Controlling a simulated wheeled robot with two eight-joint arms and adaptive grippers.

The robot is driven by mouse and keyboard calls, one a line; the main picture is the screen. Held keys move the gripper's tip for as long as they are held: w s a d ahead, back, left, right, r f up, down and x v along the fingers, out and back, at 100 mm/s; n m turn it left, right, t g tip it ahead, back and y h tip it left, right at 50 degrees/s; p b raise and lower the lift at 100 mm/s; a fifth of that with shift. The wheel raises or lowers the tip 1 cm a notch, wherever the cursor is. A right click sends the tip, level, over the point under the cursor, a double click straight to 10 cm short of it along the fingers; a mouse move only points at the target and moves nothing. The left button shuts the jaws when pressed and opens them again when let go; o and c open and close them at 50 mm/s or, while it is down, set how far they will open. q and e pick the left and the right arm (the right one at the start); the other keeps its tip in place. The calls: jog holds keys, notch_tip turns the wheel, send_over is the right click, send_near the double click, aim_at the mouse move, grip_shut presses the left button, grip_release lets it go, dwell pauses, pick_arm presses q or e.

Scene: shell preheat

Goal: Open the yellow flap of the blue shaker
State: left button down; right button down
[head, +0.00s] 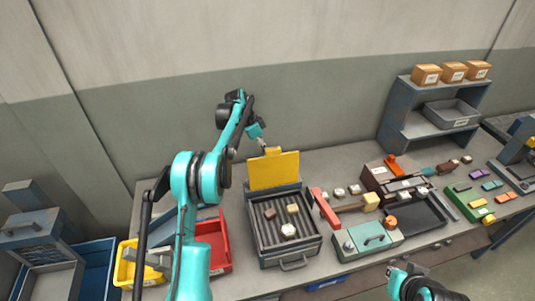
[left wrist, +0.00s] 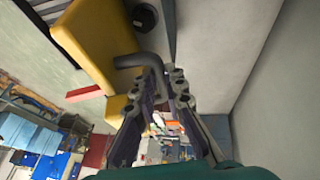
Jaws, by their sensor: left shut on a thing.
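The shaker (head: 310,245) is a dark grey-blue box with a ribbed bed, a front handle and several small blocks on it. Its yellow flap (head: 285,172) stands roughly upright at the back edge; it also fills the upper left of the left wrist view (left wrist: 98,40). My left gripper (head: 263,143) is at the flap's top edge, its tips partly hidden. In the left wrist view it is shut on a dark bent handle (left wrist: 140,61) beside the flap. Part of my right arm shows at the bottom right of the head view; its fingers are not clear.
Red and yellow bins (head: 125,268) stand left of the shaker. A shelf (head: 402,120) with cartons stands at the back right.

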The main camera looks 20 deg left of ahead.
pick_arm(q)
jog(key=shift+w+a+f, duration=0.25)
jog(key=shift+w+a, duration=0.05)
pick_arm(e)
jog(key=shift+s+d, duration=0.2)
jog(key=shift+s, duration=0.2)
pick_arm(q)
jog(key=shift+a, duration=0.1)
jog(key=c, duration=1.8)
grip_release()
jog(key=shift+o, duration=1.1)
jog(key=shift+w+a+f, duration=0.1)
jog(key=shift+w+f, duration=0.15)
jog(key=shift+f, duration=0.1)
pick_arm(e)
jog(key=shift+w+a, duration=0.15)
jog(key=shift+w, duration=0.15)
